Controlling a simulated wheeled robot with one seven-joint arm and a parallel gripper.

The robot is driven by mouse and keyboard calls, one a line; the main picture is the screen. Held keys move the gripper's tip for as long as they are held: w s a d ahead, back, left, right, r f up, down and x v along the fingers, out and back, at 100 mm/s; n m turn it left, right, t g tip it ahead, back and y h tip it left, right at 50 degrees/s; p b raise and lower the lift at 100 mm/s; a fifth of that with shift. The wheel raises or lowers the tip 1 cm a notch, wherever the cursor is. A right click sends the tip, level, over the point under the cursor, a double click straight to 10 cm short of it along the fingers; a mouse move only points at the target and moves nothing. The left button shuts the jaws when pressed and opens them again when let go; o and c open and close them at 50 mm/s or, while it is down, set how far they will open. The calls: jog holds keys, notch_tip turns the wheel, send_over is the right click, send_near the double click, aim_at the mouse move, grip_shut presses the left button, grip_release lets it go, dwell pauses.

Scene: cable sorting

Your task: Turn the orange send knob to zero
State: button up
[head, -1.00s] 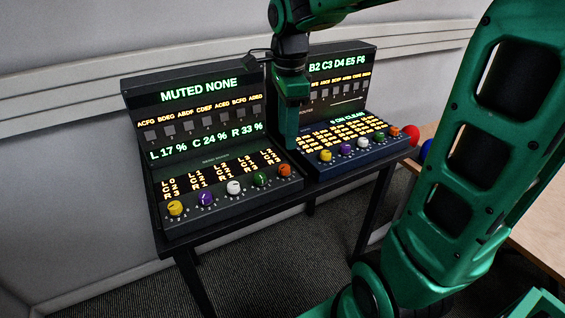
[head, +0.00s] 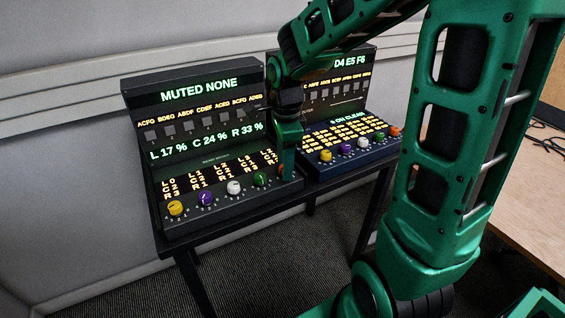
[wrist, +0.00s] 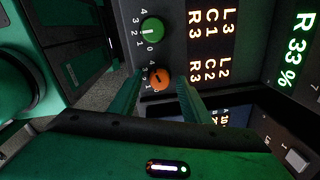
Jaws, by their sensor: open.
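The orange knob (wrist: 160,78) of the left console sits at the end of its knob row, beside the green knob (wrist: 152,30). In the wrist view it lies between the fingertips of my gripper (wrist: 160,92), which is open with one finger on each side. I cannot tell whether the fingers touch it. In the head view my gripper (head: 287,165) is at the right end of the left console (head: 215,213), mostly hiding the orange knob. The knob's exact setting is too small to read surely.
The left console also has yellow (head: 175,208), purple (head: 206,199) and white (head: 233,187) knobs. A second console (head: 350,165) stands close on the right with its own orange knob (head: 394,132). Both stand on a dark table (head: 185,245). A wooden table (head: 520,190) is at right.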

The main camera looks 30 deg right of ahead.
jog(key=c, duration=1)
jog(key=shift+c, duration=0.2)
